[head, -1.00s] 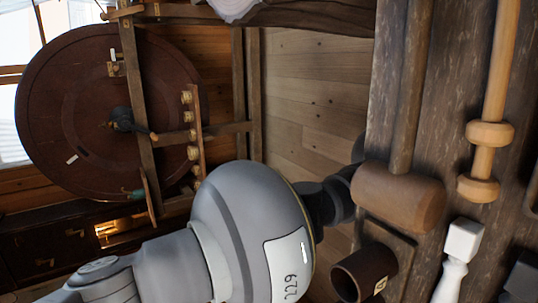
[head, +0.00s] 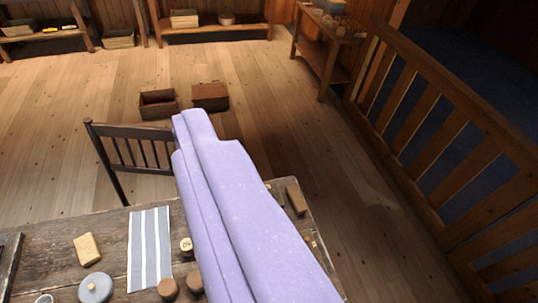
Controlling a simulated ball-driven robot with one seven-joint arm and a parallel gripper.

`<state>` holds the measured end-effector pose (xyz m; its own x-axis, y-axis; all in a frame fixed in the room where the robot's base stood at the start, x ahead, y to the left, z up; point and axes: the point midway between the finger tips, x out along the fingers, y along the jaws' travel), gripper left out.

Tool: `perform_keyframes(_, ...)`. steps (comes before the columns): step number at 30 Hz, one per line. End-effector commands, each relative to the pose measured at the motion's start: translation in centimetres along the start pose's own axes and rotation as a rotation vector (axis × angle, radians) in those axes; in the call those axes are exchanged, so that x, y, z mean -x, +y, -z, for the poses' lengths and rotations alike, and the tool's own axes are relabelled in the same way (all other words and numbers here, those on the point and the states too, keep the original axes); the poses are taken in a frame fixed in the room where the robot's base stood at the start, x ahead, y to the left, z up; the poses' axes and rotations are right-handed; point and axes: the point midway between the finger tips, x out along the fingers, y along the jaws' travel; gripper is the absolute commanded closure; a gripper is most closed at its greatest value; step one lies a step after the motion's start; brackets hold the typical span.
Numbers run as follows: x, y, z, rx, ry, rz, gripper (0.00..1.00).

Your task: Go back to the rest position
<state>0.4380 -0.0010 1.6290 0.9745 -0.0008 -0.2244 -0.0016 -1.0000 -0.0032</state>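The head view looks down over a worn wooden table (head: 50,245) at the bottom left. On the table are a striped cloth (head: 150,250), a tan block (head: 87,249), a round grey lidded thing (head: 95,288) and small round wooden pieces (head: 168,289).
A dark chair (head: 135,150) stands at the table's far side. A wooden railing (head: 430,110) runs along the right. Shelves line the back.

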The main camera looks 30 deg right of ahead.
Motion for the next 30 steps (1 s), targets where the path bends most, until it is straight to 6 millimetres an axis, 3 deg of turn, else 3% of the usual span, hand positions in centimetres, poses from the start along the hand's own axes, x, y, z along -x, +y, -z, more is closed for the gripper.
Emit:
perform_keyframes(8,-0.2,0.0,-0.5,0.002,-0.001,0.001,0.21)
perform_keyframes(16,-1.5,0.0,-5.9,0.003,-0.002,0.001,0.21)
perform_keyframes(30,-1.5,0.0,-5.9,0.003,-0.002,0.001,0.21)
